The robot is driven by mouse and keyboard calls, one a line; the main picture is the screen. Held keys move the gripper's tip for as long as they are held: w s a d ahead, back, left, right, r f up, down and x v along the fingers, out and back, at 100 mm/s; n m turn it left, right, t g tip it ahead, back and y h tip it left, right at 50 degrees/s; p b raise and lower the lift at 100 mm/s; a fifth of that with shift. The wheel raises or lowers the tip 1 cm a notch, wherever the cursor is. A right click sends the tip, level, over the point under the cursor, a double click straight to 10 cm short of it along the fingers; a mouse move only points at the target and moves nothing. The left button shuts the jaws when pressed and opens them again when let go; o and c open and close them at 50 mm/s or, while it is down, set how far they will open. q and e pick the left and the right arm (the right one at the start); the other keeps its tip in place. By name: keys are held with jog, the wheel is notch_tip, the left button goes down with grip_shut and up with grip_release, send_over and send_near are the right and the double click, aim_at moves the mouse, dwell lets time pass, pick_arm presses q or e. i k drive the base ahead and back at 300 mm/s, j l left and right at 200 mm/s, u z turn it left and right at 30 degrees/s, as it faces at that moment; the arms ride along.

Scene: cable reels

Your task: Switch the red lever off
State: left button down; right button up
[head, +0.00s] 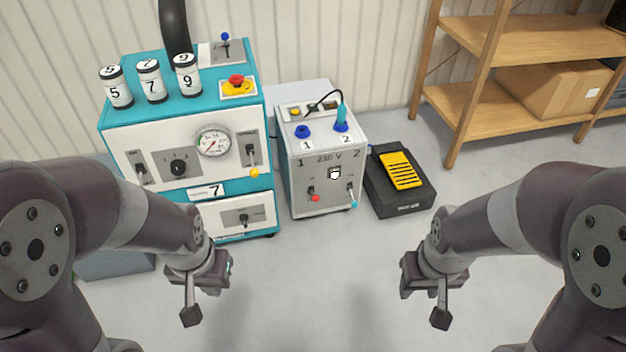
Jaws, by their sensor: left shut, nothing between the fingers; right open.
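The red lever (315,197) is a small lever with a red knob on the lower left front of the grey 230 V box (325,172). Its knob hangs low, below its pivot plate. A second lever with a teal knob (353,204) sits to its right and also points down. My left gripper (207,310) is shut and empty, low in front of the teal machine and left of the box. My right gripper (424,307) is open and empty, in front and right of the box. Neither gripper touches a lever.
The teal and white machine (190,145) stands left of the box, with a gauge, levers and numbered cylinders. A black pedal with a yellow top (401,171) lies on the floor right of the box. A wooden shelf (500,100) stands behind right. The floor in front is clear.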

aim_at(315, 198)
jog(key=i+l, duration=0.2)
jog(key=i, duration=0.25)
jog(key=i+l, duration=0.2)
jog(key=i, duration=0.2)
jog(key=i+l, duration=0.2)
jog(key=i, duration=0.25)
